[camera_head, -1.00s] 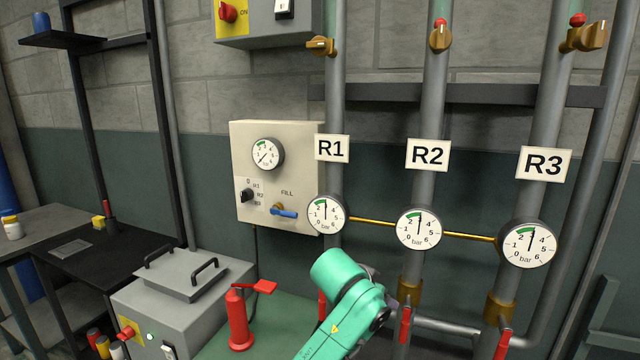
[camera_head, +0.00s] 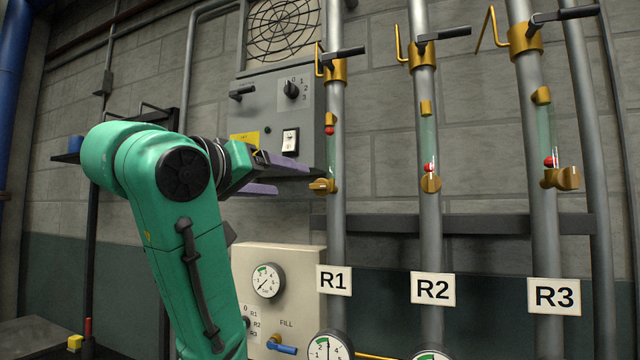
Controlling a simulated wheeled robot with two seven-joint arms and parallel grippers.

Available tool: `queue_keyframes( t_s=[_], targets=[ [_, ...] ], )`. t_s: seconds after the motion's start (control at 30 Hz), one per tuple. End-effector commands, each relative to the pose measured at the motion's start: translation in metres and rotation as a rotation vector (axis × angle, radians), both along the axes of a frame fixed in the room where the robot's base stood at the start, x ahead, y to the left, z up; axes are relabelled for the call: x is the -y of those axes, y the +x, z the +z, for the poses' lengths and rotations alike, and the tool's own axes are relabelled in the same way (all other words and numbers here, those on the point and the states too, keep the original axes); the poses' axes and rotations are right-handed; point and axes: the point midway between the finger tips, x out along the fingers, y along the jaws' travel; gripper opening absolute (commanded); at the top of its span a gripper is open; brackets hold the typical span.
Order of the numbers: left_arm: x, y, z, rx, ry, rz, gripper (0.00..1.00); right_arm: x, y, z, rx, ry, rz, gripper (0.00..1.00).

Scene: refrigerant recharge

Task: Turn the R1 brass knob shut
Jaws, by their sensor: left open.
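The R1 brass knob (camera_head: 322,186) sits at the lower end of the sight tube on the R1 pipe, its handle pointing left. A red ball (camera_head: 329,130) stands high in that tube. The R1 label (camera_head: 334,280) is below on the same pipe. My left gripper (camera_head: 292,179) is open and empty, its two purple fingers pointing right. They appear just left of the knob in the picture, apart from it; the depth between them is hard to tell. My right gripper is out of view.
The R2 knob (camera_head: 431,183) and R3 knob (camera_head: 562,178) are on the pipes to the right, with red balls low in their tubes. A grey switch box (camera_head: 262,112) is behind and above my gripper. Black-handled valves (camera_head: 334,66) are higher up the pipes.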

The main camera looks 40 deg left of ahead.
Motion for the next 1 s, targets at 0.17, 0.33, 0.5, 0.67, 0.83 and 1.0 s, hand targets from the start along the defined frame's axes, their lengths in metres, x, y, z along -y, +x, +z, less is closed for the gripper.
queue_keyframes(
  t_s=[0.17, 0.33, 0.5, 0.67, 0.83, 1.0],
  targets=[
    [-0.009, 0.046, 0.002, -0.013, -0.003, 0.002, 0.73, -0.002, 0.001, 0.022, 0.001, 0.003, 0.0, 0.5],
    [-0.017, 0.09, 0.002, -0.012, -0.002, 0.002, 0.73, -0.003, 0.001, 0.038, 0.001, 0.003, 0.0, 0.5],
    [-0.021, 0.118, 0.001, -0.007, -0.001, 0.001, 0.73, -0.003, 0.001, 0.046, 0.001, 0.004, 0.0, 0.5],
    [-0.023, 0.125, -0.001, -0.005, 0.0, 0.001, 0.73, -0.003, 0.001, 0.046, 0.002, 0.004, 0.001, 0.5],
    [-0.023, 0.125, -0.001, -0.004, 0.0, 0.001, 0.69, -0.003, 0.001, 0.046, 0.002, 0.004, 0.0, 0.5],
    [-0.023, 0.124, -0.001, -0.005, -0.001, 0.001, 0.04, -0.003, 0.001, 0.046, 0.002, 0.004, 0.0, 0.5]
  ],
)
